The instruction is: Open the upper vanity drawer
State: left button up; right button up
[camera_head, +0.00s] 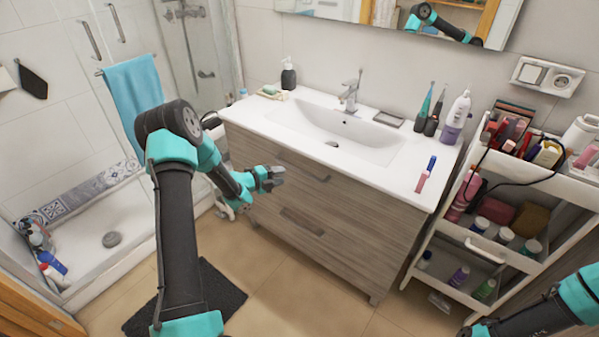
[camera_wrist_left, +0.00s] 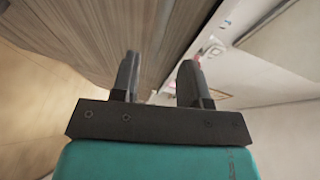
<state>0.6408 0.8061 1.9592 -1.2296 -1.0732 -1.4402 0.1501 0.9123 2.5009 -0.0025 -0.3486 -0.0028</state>
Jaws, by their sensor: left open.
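The wooden vanity (camera_head: 345,205) stands below a white sink top. Its upper drawer (camera_head: 350,188) looks shut, with a dark recessed handle slot (camera_head: 303,165) near the top. The lower drawer has a similar slot (camera_head: 302,221). My left gripper (camera_head: 277,178) is in front of the vanity's left part, left of and a little below the upper slot. In the left wrist view its two fingers (camera_wrist_left: 158,78) are apart with nothing between them, and wood-grain front (camera_wrist_left: 110,35) shows beyond. I cannot tell whether it touches the wood. My right gripper is not clearly visible; only my right arm shows at lower right.
A white cart (camera_head: 475,243) with bottles and cosmetics stands close to the vanity's right side. A dark mat (camera_head: 190,300) lies on the floor. The floor before the vanity is clear.

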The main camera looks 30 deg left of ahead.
aim_at(298, 171)
pick_arm(q)
jog(key=x, duration=0.9)
jog(key=shift+w, duration=0.1)
grip_shut()
